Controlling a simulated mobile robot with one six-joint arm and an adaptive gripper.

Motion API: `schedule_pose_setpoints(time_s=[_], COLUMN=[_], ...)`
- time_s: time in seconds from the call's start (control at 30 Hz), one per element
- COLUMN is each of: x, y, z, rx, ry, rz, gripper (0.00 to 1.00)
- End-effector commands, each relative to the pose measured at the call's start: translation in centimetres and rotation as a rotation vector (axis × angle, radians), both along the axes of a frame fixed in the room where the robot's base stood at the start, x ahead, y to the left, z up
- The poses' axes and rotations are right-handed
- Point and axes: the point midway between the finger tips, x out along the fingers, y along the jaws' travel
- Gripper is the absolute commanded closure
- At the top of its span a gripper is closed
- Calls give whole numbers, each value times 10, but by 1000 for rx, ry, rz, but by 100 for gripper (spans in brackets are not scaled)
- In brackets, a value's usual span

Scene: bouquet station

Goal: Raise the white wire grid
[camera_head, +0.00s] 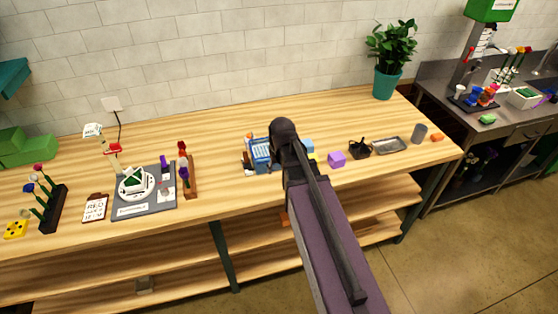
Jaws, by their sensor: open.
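A blue container (254,162) stands on the wooden table, just left of my arm's dark end. White lines that look like a wire grid (262,149) show on its top. At this size I cannot tell whether the grid lies on the container or inside it. My arm reaches in from the lower right and covers the container's right side. My gripper's fingers are hidden behind the arm, so their distance from the grid does not show.
A purple block (337,159), a black pot (359,149) and a metal tray (388,146) stand right of my arm. A grey mat (125,211) with a white dish lies left. A potted plant (386,85) stands at the back right.

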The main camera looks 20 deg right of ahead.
Motion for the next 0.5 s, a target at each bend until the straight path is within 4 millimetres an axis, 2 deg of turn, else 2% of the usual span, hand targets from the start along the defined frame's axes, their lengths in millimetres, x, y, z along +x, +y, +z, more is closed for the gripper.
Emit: schedule_pose_setpoints(time_s=[0.03, 0.5], x=[-9, -61], y=[3, 20], z=[-7, -38], rx=[0, -6], ry=[9, 88], rz=[1, -1], gripper=[37, 37])
